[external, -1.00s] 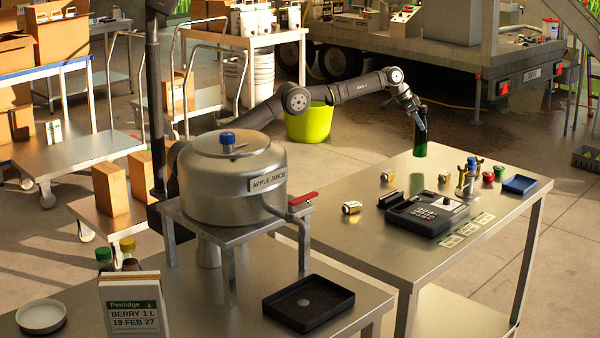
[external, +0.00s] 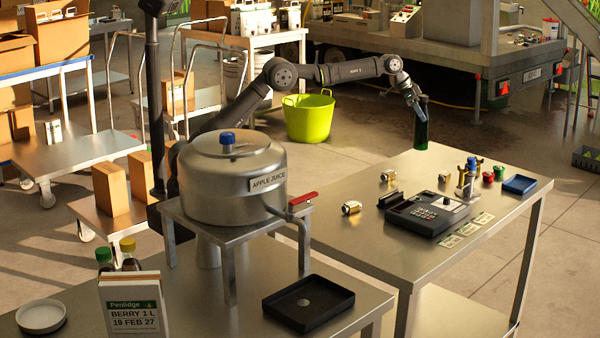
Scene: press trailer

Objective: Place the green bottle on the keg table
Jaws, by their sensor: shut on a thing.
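The dark green bottle (external: 421,134) is upright in my gripper (external: 416,103), which is shut on it near its upper part. It shows by the back edge of the right-hand metal table (external: 370,225); the gap between its base and the tabletop cannot be judged surely. The steel keg (external: 232,185), labelled APPLE JUICE, stands on a low metal stand on the front left table, which I take as the keg table (external: 215,318). The bottle is well away from it, behind and to the right.
On the keg table are a black tray (external: 308,304), a Penlidge box (external: 133,305), a white dish (external: 41,317) and two capped bottles (external: 117,260). The keg's red-handled tap (external: 302,198) juts right.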

